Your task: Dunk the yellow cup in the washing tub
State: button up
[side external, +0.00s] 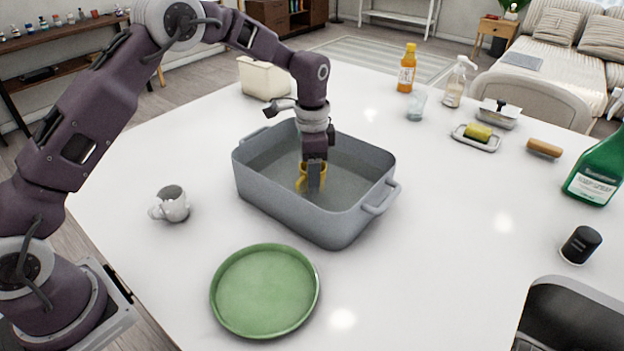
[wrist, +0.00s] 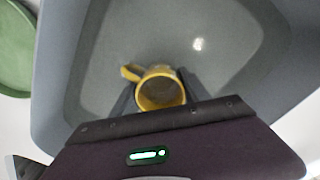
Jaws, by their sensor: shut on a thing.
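The yellow cup (side external: 303,178) is inside the grey washing tub (side external: 290,213), low in its middle. My gripper (side external: 315,184) reaches down into the tub and is shut on the cup. In the wrist view the yellow cup (wrist: 160,90) sits between my two fingers (wrist: 158,100), with its open mouth towards the camera and its handle to the left. The tub (wrist: 55,60) surrounds it in that view. The tub seems to hold water, but I cannot tell how deep the cup's bottom sits.
A green plate (side external: 265,290) lies in front of the tub, and a white mug (side external: 173,204) stands to its left. A cream container (side external: 263,79) is behind it. Bottles, a glass (side external: 416,106) and a sponge dish (side external: 477,137) stand at the back right.

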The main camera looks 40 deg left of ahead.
notch_tip(320, 180, up, 13)
dwell(0.8)
dwell(1.5)
